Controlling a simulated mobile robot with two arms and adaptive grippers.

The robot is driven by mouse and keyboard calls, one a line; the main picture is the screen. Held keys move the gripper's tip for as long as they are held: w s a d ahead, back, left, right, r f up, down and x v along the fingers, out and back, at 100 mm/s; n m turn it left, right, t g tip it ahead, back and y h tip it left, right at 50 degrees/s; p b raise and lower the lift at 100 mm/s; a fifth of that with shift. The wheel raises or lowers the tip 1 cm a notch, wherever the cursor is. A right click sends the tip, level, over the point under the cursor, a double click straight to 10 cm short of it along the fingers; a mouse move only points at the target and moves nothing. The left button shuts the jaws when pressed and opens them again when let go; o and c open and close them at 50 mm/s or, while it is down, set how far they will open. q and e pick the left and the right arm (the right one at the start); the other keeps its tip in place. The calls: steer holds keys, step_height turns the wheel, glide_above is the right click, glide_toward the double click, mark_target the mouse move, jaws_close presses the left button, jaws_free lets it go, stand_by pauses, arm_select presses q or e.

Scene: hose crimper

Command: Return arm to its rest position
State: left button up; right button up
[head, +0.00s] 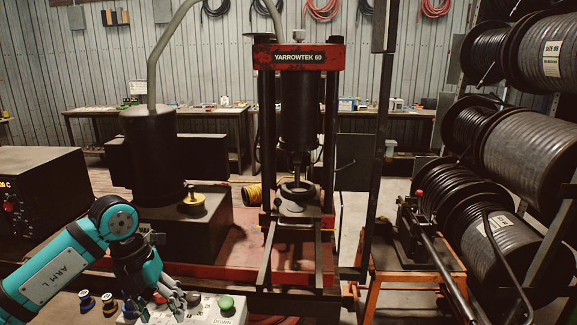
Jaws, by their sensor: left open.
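My left arm (70,265), teal and labelled ARM L, comes in from the lower left. Its dark and teal left gripper (177,300) is open and low over the control panel (205,313), between a red button (160,297) and a green button (226,303). The gripper partly covers the panel, and I cannot tell whether its fingers touch it. I see nothing held in it. The hose crimper (301,57), a red and black press marked YARROWTEK 69, stands upright behind the panel. My right gripper does not show.
A dark cylinder (152,150) stands left of the press. An orange stand (415,280) with a lever tool is on the right, beside a rack of hose reels (530,140). Workbenches line the back wall.

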arm_select(q)
steer(key=s+d+m+h, duration=0.3)
steer(key=d+h, duration=0.5)
steer(key=d, duration=1)
steer(key=s+d+r+n+t+h, duration=0.2)
steer(key=d+r+n+t+h, duration=0.4)
steer(key=r+h, duration=0.4)
steer(key=w+a+n+t+y, duration=0.4)
steer(key=a+n+t+y, duration=0.5)
steer(key=n+t, duration=0.65)
steer(key=s+a+f+n+g+y, duration=0.2)
steer(key=a+f+n+g+y, duration=0.1)
steer(key=a+f+n+y, duration=0.4)
steer(key=s+a+f+n+g+y, duration=0.2)
steer(key=f+n+g+y, duration=0.25)
steer(key=f, duration=0.35)
steer(key=s+a+f+n+g, duration=0.1)
steer(key=s+f+g, duration=0.6)
steer(key=s, duration=0.5)
steer(key=s+a+f+n+g, duration=0.15)
steer(key=s+f+g, duration=0.25)
steer(key=s+f, duration=0.6)
step_height(320, 180, down, 25)
steer(key=s+d+g, duration=0.1)
steer(key=s, duration=0.1)
steer(key=s+a+f+g, duration=0.1)
steer(key=s+a+f, duration=0.2)
steer(key=s+f, duration=1.3)
steer(key=shift+s+f, duration=0.3)
